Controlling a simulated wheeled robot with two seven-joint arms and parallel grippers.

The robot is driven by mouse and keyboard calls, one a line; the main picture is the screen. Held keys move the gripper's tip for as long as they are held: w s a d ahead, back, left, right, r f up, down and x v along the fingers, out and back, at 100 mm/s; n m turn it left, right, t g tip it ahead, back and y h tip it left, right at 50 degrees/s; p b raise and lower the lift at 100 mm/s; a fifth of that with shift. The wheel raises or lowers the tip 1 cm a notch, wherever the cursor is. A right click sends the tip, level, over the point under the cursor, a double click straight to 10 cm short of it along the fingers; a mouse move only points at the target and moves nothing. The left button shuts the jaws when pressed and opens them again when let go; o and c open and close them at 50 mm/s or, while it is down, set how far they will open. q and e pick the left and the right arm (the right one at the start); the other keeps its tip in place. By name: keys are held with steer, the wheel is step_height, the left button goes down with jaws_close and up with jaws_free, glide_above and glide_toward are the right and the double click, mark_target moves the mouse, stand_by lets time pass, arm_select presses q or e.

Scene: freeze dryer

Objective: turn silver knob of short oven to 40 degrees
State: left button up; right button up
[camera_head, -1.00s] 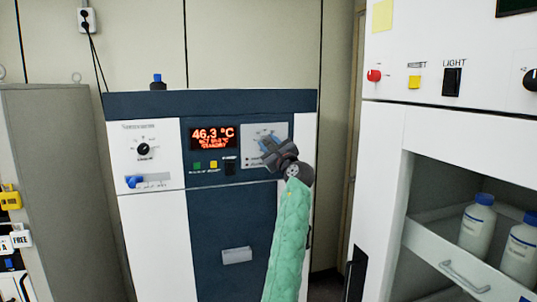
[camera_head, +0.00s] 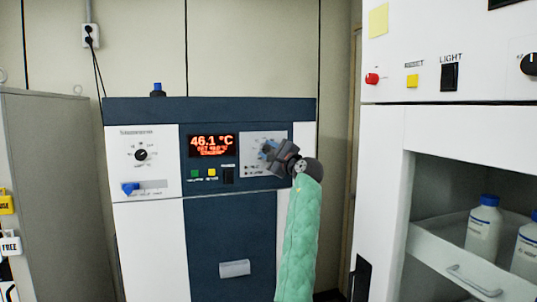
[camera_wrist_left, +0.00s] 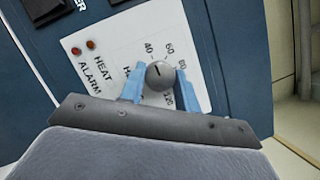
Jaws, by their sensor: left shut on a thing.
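The short oven (camera_head: 230,250) is white and dark blue, with a red display (camera_head: 212,145) reading 46.1 °C. My left gripper (camera_head: 268,150) is at the light dial panel on the oven's upper right. In the left wrist view, its blue fingertips (camera_wrist_left: 158,84) are shut on the round silver knob (camera_wrist_left: 160,73), one on each side. The knob's dark mark points up toward the 40 and 60 end of the scale; I cannot read the exact setting. Gripper and fingers hide most of the knob in the head view. My right gripper is not in view.
A tall white cabinet (camera_head: 385,180) with an open shelf of bottles stands at right. A grey cabinet (camera_head: 55,200) stands at left.

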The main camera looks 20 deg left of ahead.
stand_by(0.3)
arm_select(q)
steer(key=o, duration=1)
steer(key=shift+s+d+f, duration=0.15)
steer(key=shift+d, duration=0.05)
steer(key=shift+b+v, duration=1.7)
steer(key=shift+v, duration=1.9)
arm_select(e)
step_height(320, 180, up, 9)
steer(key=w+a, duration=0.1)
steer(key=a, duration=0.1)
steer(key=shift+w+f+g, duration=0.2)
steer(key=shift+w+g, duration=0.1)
